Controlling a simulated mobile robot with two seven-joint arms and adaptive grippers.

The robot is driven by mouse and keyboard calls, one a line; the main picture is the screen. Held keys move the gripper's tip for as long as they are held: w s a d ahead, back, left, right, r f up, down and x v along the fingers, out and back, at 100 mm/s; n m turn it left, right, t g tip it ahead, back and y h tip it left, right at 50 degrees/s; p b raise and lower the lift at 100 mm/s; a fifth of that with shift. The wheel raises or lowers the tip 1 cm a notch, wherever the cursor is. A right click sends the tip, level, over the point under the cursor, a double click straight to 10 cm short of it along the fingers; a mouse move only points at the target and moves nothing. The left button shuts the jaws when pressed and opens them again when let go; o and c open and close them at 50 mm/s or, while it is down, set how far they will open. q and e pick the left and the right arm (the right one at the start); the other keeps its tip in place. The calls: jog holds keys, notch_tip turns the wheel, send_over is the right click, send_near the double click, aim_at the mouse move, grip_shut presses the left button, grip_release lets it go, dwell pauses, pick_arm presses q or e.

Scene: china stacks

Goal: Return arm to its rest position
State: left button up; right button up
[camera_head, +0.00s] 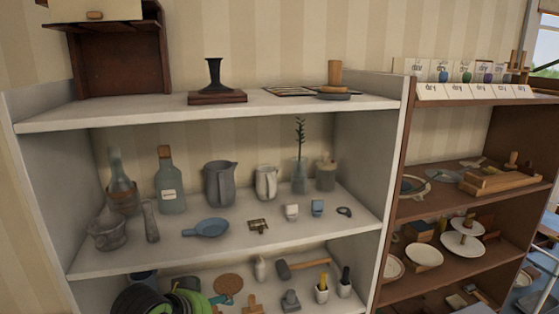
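Neither of my grippers shows in the head view, and I see no arm that I can be sure is mine. Whether they are open or shut is hidden. The view faces a white shelf unit (230,109) with a brown shelf unit (405,150) to its right. A black and green rounded thing (150,301) is cut off by the bottom edge at the left; I cannot tell exactly what it is.
The white unit's middle shelf holds bottles (171,190), a grey pitcher (219,184), a white jug (266,183) and a blue pan (209,228). The brown unit holds plates (424,255) and a tiered stand (461,246). A dark candlestick (214,76) stands on top.

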pick_arm(q)
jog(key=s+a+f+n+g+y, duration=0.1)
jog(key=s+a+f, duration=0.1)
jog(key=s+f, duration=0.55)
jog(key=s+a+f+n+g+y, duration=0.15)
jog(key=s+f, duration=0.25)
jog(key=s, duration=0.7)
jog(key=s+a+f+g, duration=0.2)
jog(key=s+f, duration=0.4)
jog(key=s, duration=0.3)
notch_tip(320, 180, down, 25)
jog(key=b, duration=0.3)
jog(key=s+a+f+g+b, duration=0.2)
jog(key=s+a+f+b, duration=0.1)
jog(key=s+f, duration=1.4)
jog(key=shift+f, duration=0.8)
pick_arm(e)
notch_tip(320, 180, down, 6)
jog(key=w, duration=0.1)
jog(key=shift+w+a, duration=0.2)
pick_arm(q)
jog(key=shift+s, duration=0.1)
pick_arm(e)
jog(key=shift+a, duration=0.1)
